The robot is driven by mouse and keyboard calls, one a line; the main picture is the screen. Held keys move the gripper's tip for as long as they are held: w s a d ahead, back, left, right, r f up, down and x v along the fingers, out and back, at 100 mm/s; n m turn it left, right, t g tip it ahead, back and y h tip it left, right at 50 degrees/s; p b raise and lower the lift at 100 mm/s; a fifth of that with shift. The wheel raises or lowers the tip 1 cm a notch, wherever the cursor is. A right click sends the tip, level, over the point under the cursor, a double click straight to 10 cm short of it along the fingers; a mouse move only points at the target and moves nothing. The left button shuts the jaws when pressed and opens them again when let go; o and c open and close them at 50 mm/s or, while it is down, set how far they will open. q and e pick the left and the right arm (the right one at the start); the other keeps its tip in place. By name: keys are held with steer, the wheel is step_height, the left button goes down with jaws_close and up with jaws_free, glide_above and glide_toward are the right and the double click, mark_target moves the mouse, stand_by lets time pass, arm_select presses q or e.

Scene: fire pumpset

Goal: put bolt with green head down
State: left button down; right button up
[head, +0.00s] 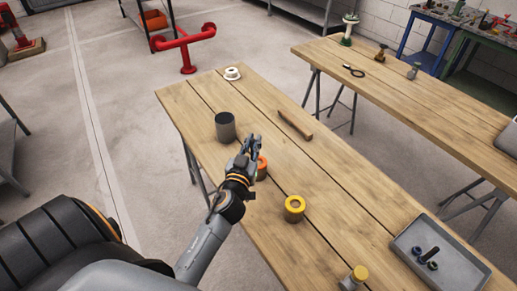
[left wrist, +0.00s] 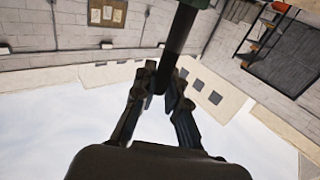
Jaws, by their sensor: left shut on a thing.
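My left gripper (head: 250,146) is above the near wooden table (head: 188,105), between a dark grey cup (head: 225,127) and a yellow-topped cylinder (head: 294,208). In the left wrist view, its fingers (left wrist: 165,92) are shut on the dark shaft of the bolt with green head (left wrist: 181,35). The green head shows only at the top edge of that view. In the head view I cannot make the bolt out clearly at the gripper. My right gripper is not in view.
An orange-topped piece (head: 262,167) is close beside the left gripper. A brown-handled tool (head: 295,124) and a white ring part (head: 232,73) lie farther back. A grey tray (head: 461,279) with a dark shaft and blue and green pieces is at lower right. Bare tabletop lies between.

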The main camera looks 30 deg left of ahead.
arm_select(q)
steer(key=w+a+f+b, duration=0.1)
steer(key=w+f+b, duration=0.1)
steer(key=f, duration=0.1)
steer(key=w+a+f+b, duration=0.1)
steer(key=w+f+b, duration=0.1)
steer(key=w+f, duration=0.1)
steer(key=w+a+f+b, duration=0.1)
steer(key=w+f+b, duration=0.1)
steer(key=f, duration=0.2)
steer(key=shift+w+a+b, duration=0.1)
steer(key=shift+w+b, duration=0.25)
steer(key=shift+b, duration=0.05)
steer(key=shift+f, duration=0.15)
steer(key=c, duration=1.4)
jaws_free()
steer(key=shift+f, duration=0.1)
